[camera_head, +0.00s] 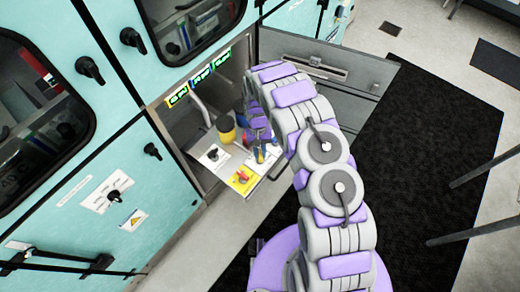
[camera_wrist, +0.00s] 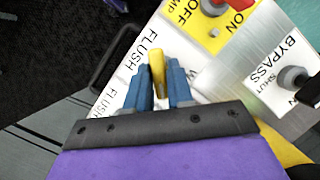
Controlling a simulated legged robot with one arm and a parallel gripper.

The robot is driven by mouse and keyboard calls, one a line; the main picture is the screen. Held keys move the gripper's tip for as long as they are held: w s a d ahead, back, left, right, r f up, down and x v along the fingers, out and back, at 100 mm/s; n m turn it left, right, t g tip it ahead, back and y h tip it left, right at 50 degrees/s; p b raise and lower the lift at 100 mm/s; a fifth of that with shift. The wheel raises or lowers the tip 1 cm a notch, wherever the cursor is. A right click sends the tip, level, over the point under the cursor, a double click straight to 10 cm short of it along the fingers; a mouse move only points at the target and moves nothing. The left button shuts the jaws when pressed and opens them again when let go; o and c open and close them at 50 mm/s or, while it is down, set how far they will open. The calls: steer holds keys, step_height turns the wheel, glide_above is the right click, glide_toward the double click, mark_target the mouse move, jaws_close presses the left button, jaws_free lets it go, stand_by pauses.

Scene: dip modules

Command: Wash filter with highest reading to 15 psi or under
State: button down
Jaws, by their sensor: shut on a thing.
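My gripper (camera_wrist: 160,88) is shut on an upright yellow handle (camera_wrist: 157,64), with one blue finger on each side. The handle stands at a white panel (camera_wrist: 118,72) marked FLUSH. In the head view my gripper (camera_head: 262,155) is over the right part of the pulled-out control shelf and partly hides it. Three small lit readouts, left (camera_head: 178,97), middle (camera_head: 201,76) and right (camera_head: 222,57), sit above the recess; their numbers are too small to read surely. A yellow and dark cylinder (camera_head: 226,128) stands in the recess.
A yellow panel (camera_wrist: 214,32) marked OFF and ON carries a red handle (camera_wrist: 213,7). A panel marked BYPASS and SHUT carries a grey knob (camera_wrist: 292,77). Teal cabinet doors (camera_head: 150,195) flank the recess. A dark mat (camera_head: 435,150) covers the floor at right.

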steer(key=n+p, duration=0.1)
steer(key=n, duration=0.1)
steer(key=n+h+p, duration=0.1)
steer(key=n, duration=0.1)
steer(key=shift+a+r+n+t+h, duration=0.15)
steer(key=shift+n+t+h, duration=0.15)
steer(key=shift+t, duration=0.1)
steer(key=shift+n+t+h+p, duration=0.5)
steer(key=shift+n+h+p, duration=0.15)
steer(key=shift+n, duration=1.25)
steer(key=c, duration=1.1)
jaws_free()
steer(key=shift+s, duration=0.1)
steer(key=p+v, duration=0.1)
steer(key=v, duration=1.6)
steer(key=shift+a+p, duration=0.1)
steer(key=shift+p, duration=0.2)
steer(key=shift+r, duration=0.1)
